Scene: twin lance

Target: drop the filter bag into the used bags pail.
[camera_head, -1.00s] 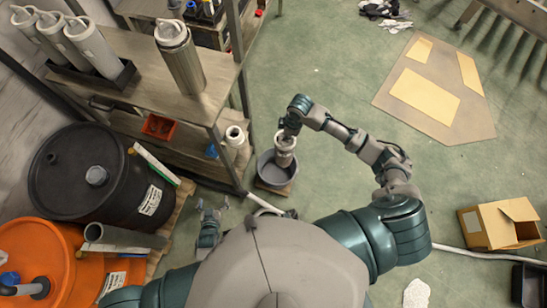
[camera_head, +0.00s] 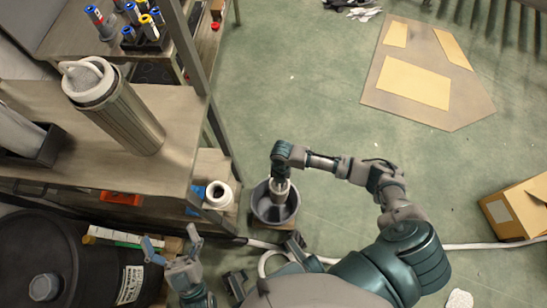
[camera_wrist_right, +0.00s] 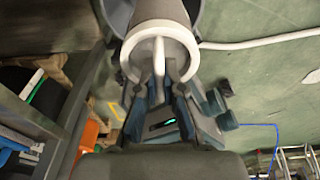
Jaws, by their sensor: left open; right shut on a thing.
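My right gripper (camera_head: 281,172) is shut on the filter bag (camera_head: 280,187), a grey tube with a white ring and handle. In the right wrist view the fingers (camera_wrist_right: 165,88) grip the white handle of the bag (camera_wrist_right: 160,45). The bag hangs upright over the round grey pail (camera_head: 259,210), within its outline; whether its lower end is below the rim is hard to tell. Part of the pail's wall (camera_wrist_right: 195,12) shows behind the bag. My left gripper (camera_head: 172,243) is open and empty, left of the pail, near the black drum.
A steel canister (camera_head: 132,118) with a white-ringed top stands on the bench (camera_head: 185,110). A white roll (camera_head: 218,195) sits on the lower shelf beside the pail. A black drum (camera_head: 95,270) is at lower left. A white hose (camera_head: 330,260) runs along the floor.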

